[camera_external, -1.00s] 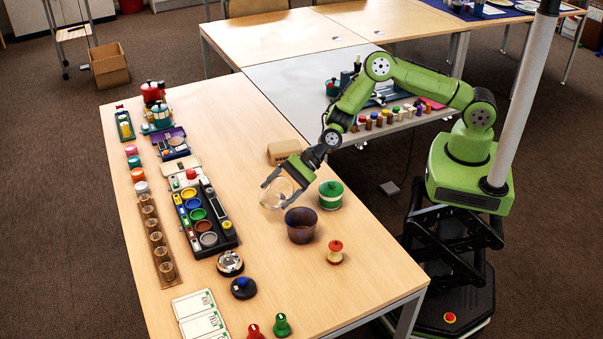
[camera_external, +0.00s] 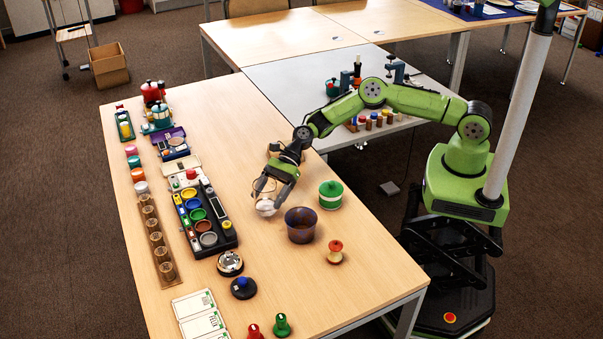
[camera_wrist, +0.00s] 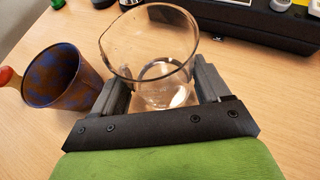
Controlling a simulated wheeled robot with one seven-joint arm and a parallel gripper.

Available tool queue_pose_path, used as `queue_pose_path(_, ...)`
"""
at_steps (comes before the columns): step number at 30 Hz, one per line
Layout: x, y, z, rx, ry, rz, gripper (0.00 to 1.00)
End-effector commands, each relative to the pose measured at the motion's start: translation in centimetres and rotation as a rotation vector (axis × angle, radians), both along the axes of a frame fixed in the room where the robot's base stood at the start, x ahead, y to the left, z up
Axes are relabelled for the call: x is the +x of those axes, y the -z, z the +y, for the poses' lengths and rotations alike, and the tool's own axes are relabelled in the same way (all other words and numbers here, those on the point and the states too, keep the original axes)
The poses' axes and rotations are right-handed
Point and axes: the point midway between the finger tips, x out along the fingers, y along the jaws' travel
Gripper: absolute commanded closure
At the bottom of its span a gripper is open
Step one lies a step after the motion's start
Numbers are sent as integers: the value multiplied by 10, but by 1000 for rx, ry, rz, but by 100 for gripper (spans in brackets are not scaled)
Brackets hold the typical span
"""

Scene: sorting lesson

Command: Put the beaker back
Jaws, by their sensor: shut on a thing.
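The clear glass beaker (camera_wrist: 150,50) is between my gripper's fingers (camera_wrist: 160,88) in the wrist view, with its open rim and spout showing. In the external view my gripper (camera_external: 268,198) is shut on the beaker (camera_external: 265,208), which is low over or on the wooden table, left of the purple-brown cup; I cannot tell if it touches the table. A wooden strip (camera_external: 167,272) with several small glass jars stands along the table's left side.
A green-and-white pot (camera_external: 330,194) and a red-topped spool (camera_external: 335,252) stand nearby. A black tray (camera_external: 225,238) with coloured cups lies to the left.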

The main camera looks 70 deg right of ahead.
Motion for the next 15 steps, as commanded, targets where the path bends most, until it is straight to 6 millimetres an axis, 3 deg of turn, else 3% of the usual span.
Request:
queue_pose_path(5,0,-26,-21,-10,64,-18,62)
queue_pose_path(15,-14,-79,-99,-7,317,-9,62)
